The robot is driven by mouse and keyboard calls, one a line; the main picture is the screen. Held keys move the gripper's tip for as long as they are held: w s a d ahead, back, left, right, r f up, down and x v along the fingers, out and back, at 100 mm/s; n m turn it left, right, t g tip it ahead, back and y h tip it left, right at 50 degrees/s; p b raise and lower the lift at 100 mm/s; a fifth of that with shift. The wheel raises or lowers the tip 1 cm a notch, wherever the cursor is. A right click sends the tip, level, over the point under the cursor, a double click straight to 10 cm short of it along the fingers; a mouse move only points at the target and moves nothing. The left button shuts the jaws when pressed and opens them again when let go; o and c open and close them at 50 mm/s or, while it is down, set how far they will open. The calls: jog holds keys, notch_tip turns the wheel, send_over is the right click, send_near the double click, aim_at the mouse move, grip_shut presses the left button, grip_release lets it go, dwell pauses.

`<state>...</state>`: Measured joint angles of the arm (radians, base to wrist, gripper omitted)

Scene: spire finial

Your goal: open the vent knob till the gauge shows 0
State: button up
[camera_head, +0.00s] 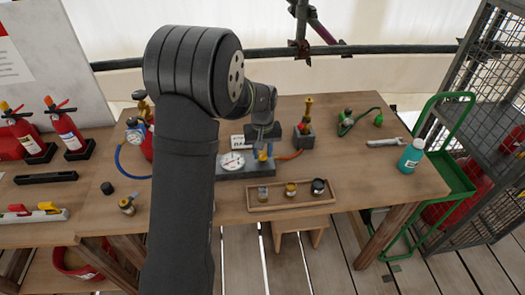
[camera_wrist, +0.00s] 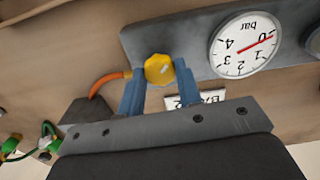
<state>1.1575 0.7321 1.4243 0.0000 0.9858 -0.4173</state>
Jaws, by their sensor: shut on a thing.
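The yellow vent knob (camera_wrist: 158,70) sits on a grey panel (camera_wrist: 200,25), between the two blue fingers of my gripper (camera_wrist: 159,76), which are shut on it. In the head view my gripper (camera_head: 263,143) reaches down onto the knob (camera_head: 263,156) from above. The round white gauge (camera_wrist: 240,55), marked "bar", is on the same panel beside the knob. It appears upside down in the wrist view. Its red needle lies at about the 0 mark. The gauge also shows in the head view (camera_head: 232,162), too small to read exactly.
An orange hose (camera_wrist: 107,80) runs from the knob's side to a dark block. A wooden tray (camera_head: 290,206) with small parts stands in front of the panel. A wrench (camera_head: 386,142) and a teal bottle (camera_head: 411,155) are at the right. The tabletop between is clear.

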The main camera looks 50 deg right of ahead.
aim_at(263, 154)
jog(key=shift+n, duration=1.2)
jog(key=o, duration=1)
jog(key=shift+c, duration=0.2)
notch_tip(263, 154, up, 18)
jog(key=shift+f, duration=0.25)
jog(key=shift+f, duration=0.15)
notch_tip(263, 154, down, 17)
jog(key=shift+f, duration=0.1)
